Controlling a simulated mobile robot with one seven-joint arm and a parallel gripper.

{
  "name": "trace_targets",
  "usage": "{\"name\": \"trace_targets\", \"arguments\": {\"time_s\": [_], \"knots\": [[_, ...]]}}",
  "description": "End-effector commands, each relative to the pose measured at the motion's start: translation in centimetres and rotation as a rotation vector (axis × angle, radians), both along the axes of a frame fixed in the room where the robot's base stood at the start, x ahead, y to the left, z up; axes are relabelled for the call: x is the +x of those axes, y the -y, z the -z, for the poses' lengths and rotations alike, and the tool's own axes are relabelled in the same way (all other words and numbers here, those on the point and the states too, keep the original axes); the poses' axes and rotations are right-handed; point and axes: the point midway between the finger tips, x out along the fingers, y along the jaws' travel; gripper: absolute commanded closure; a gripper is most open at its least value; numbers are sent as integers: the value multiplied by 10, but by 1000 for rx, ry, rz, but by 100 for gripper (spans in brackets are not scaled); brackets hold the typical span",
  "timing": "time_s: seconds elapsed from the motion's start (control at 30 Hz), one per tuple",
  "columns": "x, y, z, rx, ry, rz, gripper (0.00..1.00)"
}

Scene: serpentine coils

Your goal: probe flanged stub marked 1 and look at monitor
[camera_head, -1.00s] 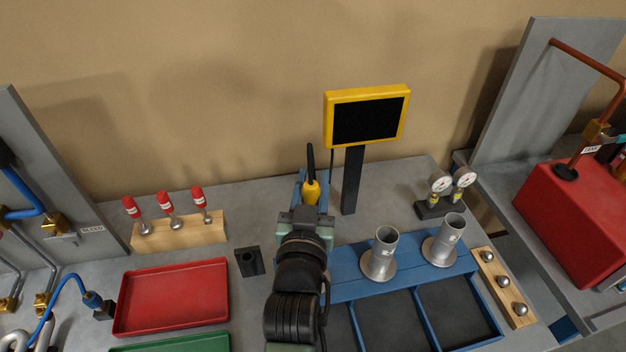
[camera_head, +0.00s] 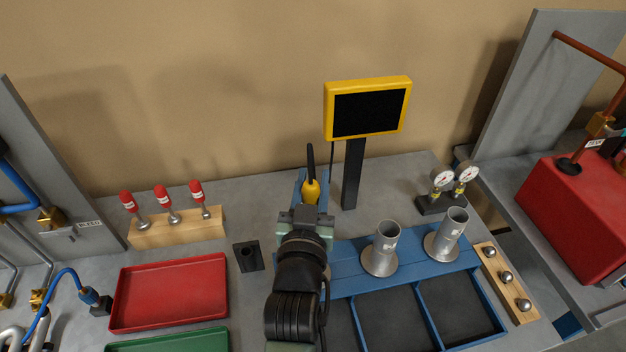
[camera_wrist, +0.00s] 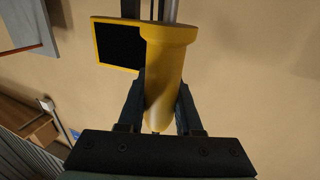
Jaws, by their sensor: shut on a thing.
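My gripper (camera_head: 308,207) is shut on a yellow-handled probe (camera_head: 311,190) with a black upper end pointing up. In the wrist view the yellow handle (camera_wrist: 165,80) stands between the two fingers. The monitor (camera_head: 368,109) has a yellow frame and a black, blank screen; it stands on a dark post behind and right of my gripper. Each has a small label too small to read. The probe is left of both and apart from them.
A wooden block (camera_head: 180,228) holds red-capped pins at left. A red tray (camera_head: 170,292) and a dark holder (camera_head: 248,257) lie left of my arm. Two gauges (camera_head: 447,187) stand behind the right stub. A wooden strip with steel balls (camera_head: 508,284) lies right of the blue tray (camera_head: 345,284).

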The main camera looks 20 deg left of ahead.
Motion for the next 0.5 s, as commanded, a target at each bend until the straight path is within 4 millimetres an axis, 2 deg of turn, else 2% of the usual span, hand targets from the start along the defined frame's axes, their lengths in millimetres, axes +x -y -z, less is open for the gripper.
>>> {"name": "trace_targets", "arguments": {"time_s": [0.5], "knots": [[0, 0, 17, 1, 2, 0, 100]]}}
